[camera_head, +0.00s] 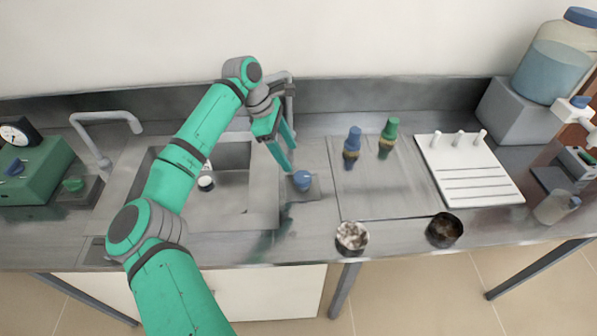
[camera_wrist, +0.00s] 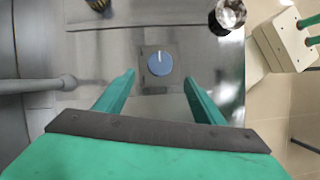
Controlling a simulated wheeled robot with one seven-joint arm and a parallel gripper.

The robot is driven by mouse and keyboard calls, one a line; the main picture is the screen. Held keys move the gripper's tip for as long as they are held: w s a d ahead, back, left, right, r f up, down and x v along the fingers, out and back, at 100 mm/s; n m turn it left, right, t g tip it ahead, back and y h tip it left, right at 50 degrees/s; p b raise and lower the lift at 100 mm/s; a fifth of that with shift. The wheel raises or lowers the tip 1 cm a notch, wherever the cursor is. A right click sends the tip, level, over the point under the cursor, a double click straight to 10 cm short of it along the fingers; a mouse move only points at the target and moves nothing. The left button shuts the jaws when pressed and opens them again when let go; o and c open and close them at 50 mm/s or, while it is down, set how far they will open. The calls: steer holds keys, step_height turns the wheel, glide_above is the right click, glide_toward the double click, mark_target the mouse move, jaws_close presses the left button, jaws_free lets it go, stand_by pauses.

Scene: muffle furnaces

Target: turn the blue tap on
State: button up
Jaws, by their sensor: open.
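The blue tap knob (camera_head: 302,180) sits on a small square plate on the steel counter, just right of the sink. In the wrist view the blue knob (camera_wrist: 160,63) shows from above, with a pale pointer line running toward the top of the picture. My gripper (camera_head: 283,160) is above the counter, close to the knob and slightly left of it in the head view. It also shows in the wrist view (camera_wrist: 158,90), its two green fingers apart and empty. The knob lies ahead of the gap between the fingertips, and I see no contact.
The sink (camera_head: 240,195) is left of the knob, with a grey faucet (camera_head: 289,90) behind my gripper. A blue-capped bottle (camera_head: 352,142) and a green-capped bottle (camera_head: 389,135) stand on a mat to the right. Two bowls of material (camera_head: 351,237) (camera_head: 444,230) sit near the front edge.

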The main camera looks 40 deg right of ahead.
mark_target(302, 176)
steer(key=x, duration=0.9)
steer(key=shift+s+d+f, duration=0.1)
steer(key=shift+d+f, duration=0.05)
steer(key=shift+f, duration=0.1)
steer(key=shift+s, duration=0.1)
steer(key=shift+c, duration=0.7)
steer(key=c, duration=0.9)
